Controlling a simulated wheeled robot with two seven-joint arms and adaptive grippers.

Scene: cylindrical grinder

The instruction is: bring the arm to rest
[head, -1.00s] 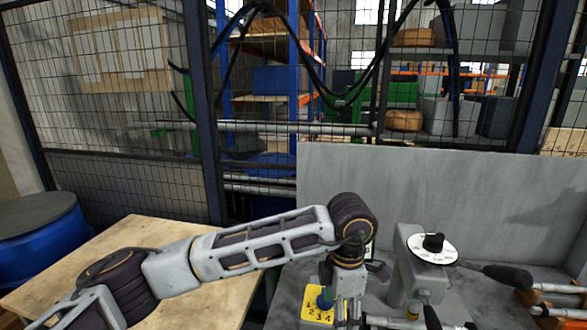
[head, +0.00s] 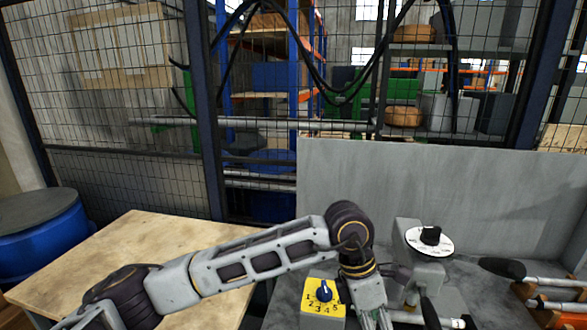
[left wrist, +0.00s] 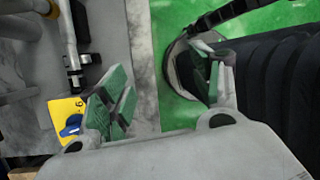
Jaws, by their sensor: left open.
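My left arm comes in from the left in the head view, and its wrist bends down over the grey machine bed. My left gripper (head: 372,318) is at the bottom edge, just right of a yellow switch box (head: 335,308) with a blue knob (head: 325,291) and printed numbers. In the left wrist view my left gripper (left wrist: 163,92) has its green-padded fingers spread, with nothing held between them. The yellow box (left wrist: 62,108) and blue knob (left wrist: 71,126) show there beyond the left finger, apart from it. My right gripper is in neither view.
A grey housing with a white dial (head: 430,240) stands right of my wrist. A wooden table (head: 125,245) lies under my left arm, with a blue drum (head: 45,245) beyond. A grey panel (head: 430,180) and mesh fence close the back.

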